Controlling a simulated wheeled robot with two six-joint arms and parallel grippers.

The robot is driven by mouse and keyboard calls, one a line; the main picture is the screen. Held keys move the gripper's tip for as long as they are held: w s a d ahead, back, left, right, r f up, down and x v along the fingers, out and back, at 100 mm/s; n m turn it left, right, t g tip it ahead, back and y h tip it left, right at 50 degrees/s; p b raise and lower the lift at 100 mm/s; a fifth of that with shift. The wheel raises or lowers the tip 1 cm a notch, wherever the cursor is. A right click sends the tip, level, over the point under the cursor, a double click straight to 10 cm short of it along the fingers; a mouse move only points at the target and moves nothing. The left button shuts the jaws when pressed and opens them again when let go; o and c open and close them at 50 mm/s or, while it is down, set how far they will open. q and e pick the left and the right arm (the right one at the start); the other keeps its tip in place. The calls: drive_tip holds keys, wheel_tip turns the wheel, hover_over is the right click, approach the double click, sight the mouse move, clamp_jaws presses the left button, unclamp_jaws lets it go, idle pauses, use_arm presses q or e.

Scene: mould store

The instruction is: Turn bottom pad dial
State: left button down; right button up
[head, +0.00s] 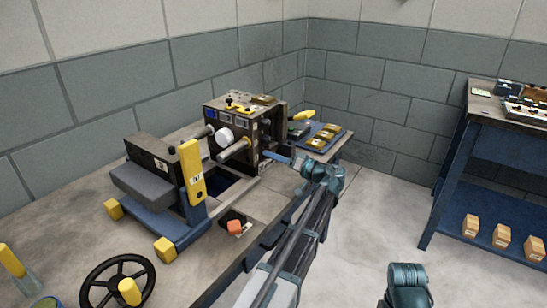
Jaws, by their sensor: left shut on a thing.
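The machine (236,112) stands on the bench, a dark block with small panels on its front, a white round knob (224,137) and a pale cylinder (234,150). My left gripper (272,156) reaches the low right part of the machine's front and is shut there on a small part, which looks like the bottom pad dial. The dial itself is too small and too covered by the fingers to make out, so its angle cannot be told. My right gripper's fingers do not show.
A blue-based unit with a yellow lever (193,173) stands left of the machine. A black handwheel (118,284) and an orange button (234,227) are nearer. A blue tray (341,132) of yellow pieces lies behind. A blue-framed table (452,170) stands right, across open floor.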

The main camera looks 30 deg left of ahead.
use_arm(q)
drive_tip(key=m, duration=1.4)
drive_tip(key=shift+f, duration=0.1)
drive_tip(key=shift+m, duration=0.3)
idle(0.4)
drive_tip(key=c, duration=0.6)
unclamp_jaws()
drive_tip(key=shift+d, duration=0.15)
drive_tip(key=s+d, duration=0.1)
drive_tip(key=d, duration=1.2)
drive_tip(key=shift+d, duration=0.3)
drive_tip(key=shift+s+f, duration=0.1)
